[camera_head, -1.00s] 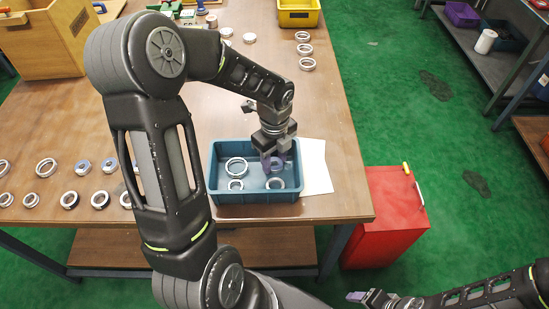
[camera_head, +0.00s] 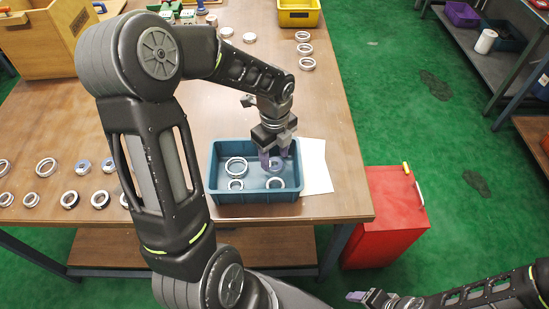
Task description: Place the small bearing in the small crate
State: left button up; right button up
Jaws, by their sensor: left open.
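A blue-grey crate (camera_head: 212,168) stands at the front of the wooden table. Inside it lie a larger bearing ring (camera_head: 236,174) and two smaller rings, one at the front left (camera_head: 235,190) and one at the front right (camera_head: 275,188). Another ring (camera_head: 276,165) shows partly under my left gripper, at the crate's back right. My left gripper (camera_head: 274,159) points down over that ring with its purple fingers apart, and it holds nothing that I can see. My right gripper (camera_head: 358,296) is low at the bottom, away from the table; its finger gap is unclear.
Several rings stand in rows on the table's left, such as one at the front (camera_head: 100,199). Other rings lie at the back right (camera_head: 307,64). White paper (camera_head: 316,168) lies beside the crate. A yellow bin (camera_head: 298,14) and wooden box (camera_head: 40,45) stand behind; a red cabinet (camera_head: 385,225) is on the floor.

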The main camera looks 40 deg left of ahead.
aim_at(274, 164)
pick_arm(q)
notch_tip(274, 164, up, 10)
jog(key=shift+r, duration=0.15)
dwell(1.0)
